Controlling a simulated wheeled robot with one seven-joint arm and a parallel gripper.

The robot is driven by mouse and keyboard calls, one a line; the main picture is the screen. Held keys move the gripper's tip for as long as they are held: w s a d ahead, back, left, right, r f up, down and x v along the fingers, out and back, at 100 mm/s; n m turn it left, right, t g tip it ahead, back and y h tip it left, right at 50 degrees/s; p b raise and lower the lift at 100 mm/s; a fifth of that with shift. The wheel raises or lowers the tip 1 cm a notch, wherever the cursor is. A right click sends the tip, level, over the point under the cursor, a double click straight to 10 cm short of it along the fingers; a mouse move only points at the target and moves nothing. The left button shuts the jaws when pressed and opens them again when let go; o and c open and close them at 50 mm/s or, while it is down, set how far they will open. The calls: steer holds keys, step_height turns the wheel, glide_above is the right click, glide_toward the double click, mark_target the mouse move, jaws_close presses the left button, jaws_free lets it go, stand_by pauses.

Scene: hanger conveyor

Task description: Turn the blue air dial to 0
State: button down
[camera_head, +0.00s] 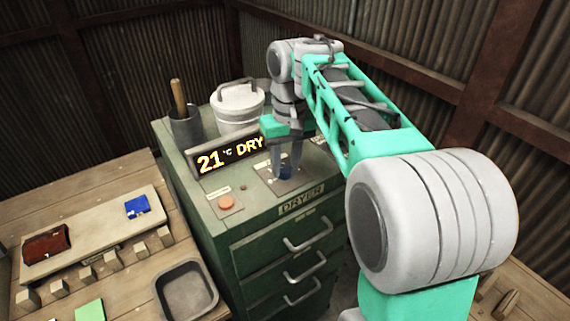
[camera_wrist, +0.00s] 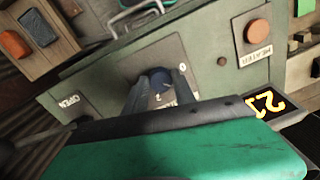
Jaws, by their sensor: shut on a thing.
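The blue air dial (camera_head: 285,172) sits on a grey plate on top of the green dryer cabinet (camera_head: 215,242). My gripper (camera_head: 286,170) points down from above, its two fingers on either side of the dial. In the wrist view the blue dial (camera_wrist: 160,80) shows between the fingertips of my gripper (camera_wrist: 160,88), which is shut on it. A "0" mark shows on the plate just beside the dial, and another mark shows nearer the fingers. The fingers hide part of the dial, and I cannot tell which mark it points to.
A display (camera_head: 229,156) reading "21 °C DRY" stands behind the dial. An orange button (camera_head: 226,202) is at its left. A lidded white pot (camera_head: 237,108) and a grey cup (camera_head: 185,128) with a wooden handle stand at the back. A wooden bench (camera_head: 110,200) is at the left.

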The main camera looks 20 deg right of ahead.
mark_target(286, 167)
steer(key=n+b, duration=0.1)
steer(key=n, duration=0.3)
steer(key=shift+f+n, duration=0.1)
steer(key=shift+n, duration=0.2)
steer(key=n, duration=0.4)
steer(key=shift+b, duration=0.4)
steer(key=shift+w+n, duration=0.1)
steer(key=shift+n, duration=0.3)
steer(key=c, duration=1)
jaws_free()
step_height(286, 167, up, 8)
steer(key=p, duration=0.7)
steer(key=shift+w+d, duration=0.15)
